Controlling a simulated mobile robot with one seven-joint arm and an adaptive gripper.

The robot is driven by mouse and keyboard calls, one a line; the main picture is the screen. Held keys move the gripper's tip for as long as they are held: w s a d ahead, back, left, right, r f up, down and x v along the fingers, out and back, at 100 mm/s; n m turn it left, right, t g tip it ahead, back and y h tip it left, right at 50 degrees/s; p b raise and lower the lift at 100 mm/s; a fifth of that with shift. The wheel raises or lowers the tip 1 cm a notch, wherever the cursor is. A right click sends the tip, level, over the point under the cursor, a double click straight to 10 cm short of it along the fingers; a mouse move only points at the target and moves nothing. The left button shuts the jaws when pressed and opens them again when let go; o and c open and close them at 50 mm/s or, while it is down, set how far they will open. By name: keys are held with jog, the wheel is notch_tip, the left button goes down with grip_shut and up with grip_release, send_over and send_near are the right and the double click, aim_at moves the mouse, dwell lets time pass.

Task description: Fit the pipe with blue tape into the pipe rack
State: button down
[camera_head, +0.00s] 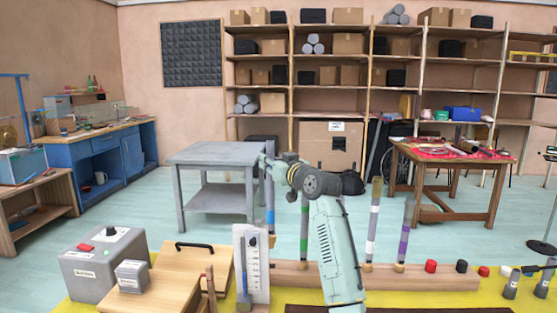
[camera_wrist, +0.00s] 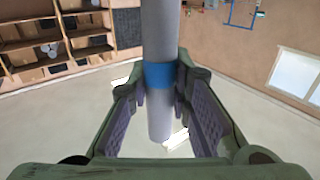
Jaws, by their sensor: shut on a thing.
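The pipe with blue tape (camera_head: 270,190) is grey and hangs roughly upright left of my arm in the head view. In the wrist view the same pipe (camera_wrist: 160,45) runs between the fingers, with its blue band near the fingertips. My gripper (camera_wrist: 160,95) is shut on it; in the head view the arm hides most of the gripper. The pipe rack (camera_head: 430,280) is a low wooden beam holding upright pipes with green (camera_head: 304,230), white (camera_head: 372,225) and purple (camera_head: 404,235) bands. The blue-taped pipe's lower end is near the rack's left part; I cannot tell whether they touch.
A white gauge panel (camera_head: 252,265) stands just left of the rack, beside wooden boxes (camera_head: 180,275) and grey boxes (camera_head: 103,262). Small red and black caps (camera_head: 431,266) sit on the right. A grey table (camera_head: 215,153) stands behind, with open floor around it.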

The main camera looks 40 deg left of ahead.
aim_at(273, 193)
jog(key=shift+f+b, duration=1.6)
jog(key=shift+f, duration=1.25)
jog(key=shift+f+b, duration=0.8)
jog(key=shift+f, duration=1.1)
jog(key=c, duration=1.6)
grip_release()
jog(key=shift+o, duration=1)
notch_tip(273, 193, up, 10)
